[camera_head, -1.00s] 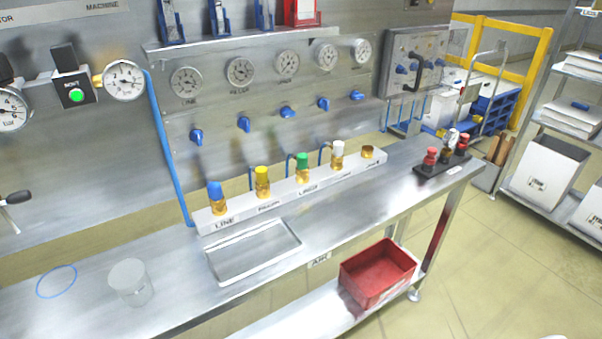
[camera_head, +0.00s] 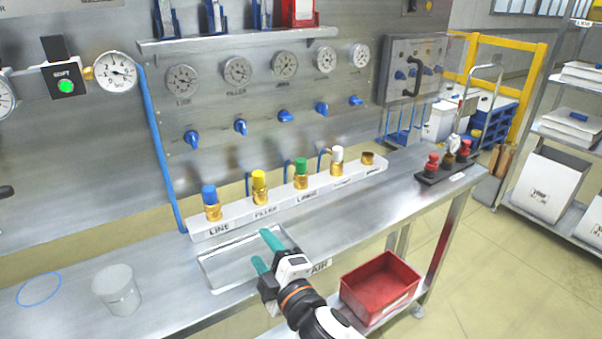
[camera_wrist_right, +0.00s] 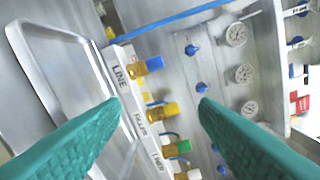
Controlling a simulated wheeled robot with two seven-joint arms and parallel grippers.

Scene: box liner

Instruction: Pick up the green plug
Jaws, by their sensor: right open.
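The green plug (camera_head: 301,167) sits upright on a brass fitting in the white labelled manifold strip (camera_head: 290,201), between the yellow plug (camera_head: 259,181) and the white plug (camera_head: 337,155). My right gripper (camera_head: 267,252) is open and empty over the tray, in front of and below the plugs in the head view. In the right wrist view the green plug (camera_wrist_right: 178,148) shows between the two teal fingers (camera_wrist_right: 160,105), well beyond the tips. The blue plug (camera_wrist_right: 152,64) and yellow plug (camera_wrist_right: 166,110) show there too. My left gripper is not in view.
An empty metal tray (camera_head: 208,268) lies on the steel bench under my right gripper. A clear cup (camera_head: 117,292) and a blue ring (camera_head: 39,289) are at the left. A red bin (camera_head: 378,287) is on the lower shelf. A black holder with red-topped parts (camera_head: 434,175) stands at right.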

